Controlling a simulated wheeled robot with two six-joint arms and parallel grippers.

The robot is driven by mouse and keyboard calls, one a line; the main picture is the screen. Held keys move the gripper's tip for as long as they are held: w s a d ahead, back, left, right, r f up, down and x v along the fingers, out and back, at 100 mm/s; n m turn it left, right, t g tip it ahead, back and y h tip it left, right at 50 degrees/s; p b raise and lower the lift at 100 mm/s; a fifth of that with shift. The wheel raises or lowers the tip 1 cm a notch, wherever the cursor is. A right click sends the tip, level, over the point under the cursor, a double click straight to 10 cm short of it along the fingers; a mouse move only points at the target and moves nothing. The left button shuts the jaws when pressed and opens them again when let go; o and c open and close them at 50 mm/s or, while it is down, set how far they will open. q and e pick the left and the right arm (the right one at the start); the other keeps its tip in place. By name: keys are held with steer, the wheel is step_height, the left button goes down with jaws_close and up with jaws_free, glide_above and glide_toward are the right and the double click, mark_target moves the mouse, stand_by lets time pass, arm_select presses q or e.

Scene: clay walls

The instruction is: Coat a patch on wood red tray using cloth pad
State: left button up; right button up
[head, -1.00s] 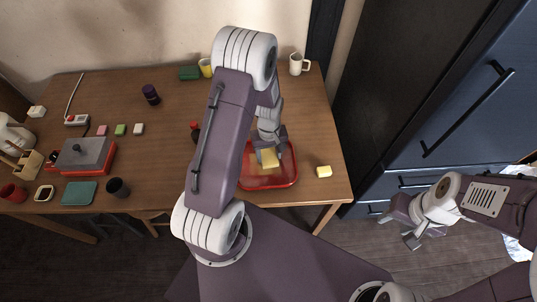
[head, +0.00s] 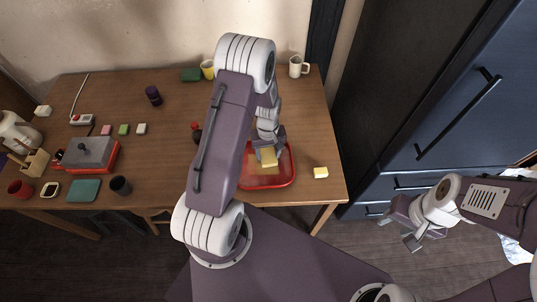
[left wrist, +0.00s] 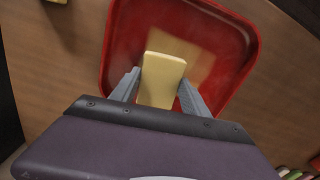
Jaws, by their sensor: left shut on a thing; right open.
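The red tray (head: 291,178) lies near the table's front right edge, partly hidden by my left arm in the head view. It fills much of the left wrist view (left wrist: 122,40). My left gripper (head: 268,150) is shut on a pale yellow cloth pad (left wrist: 162,80), held at the tray's inner floor; I cannot tell if it touches. The pad also shows in the head view (head: 268,158). A tan, roughly square patch (left wrist: 198,68) shows on the tray floor beside the pad. My right gripper (head: 400,232) is open and empty, off the table's right side.
A small yellow block (head: 320,172) lies right of the tray. A dark red-topped item (head: 196,132) stands left of it, close to my arm. A white mug (head: 298,66) stands at the back right. Several other items crowd the table's left half. Bare wood lies behind the tray.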

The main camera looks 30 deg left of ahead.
mark_target(268, 157)
arm_select(q)
steer(key=r, duration=0.1)
steer(key=r+p, duration=0.2)
steer(key=r, duration=0.1)
steer(key=shift+s+d, duration=0.2)
steer(key=shift+s, duration=0.05)
steer(key=shift+w+a+r+p, duration=0.15)
steer(key=shift+w+r+p, duration=0.05)
steer(key=shift+r+p, duration=0.8)
steer(key=shift+s+r+p, duration=0.15)
steer(key=shift+r+p, duration=0.55)
steer(key=shift+r, duration=0.1)
steer(key=shift+f, duration=0.1)
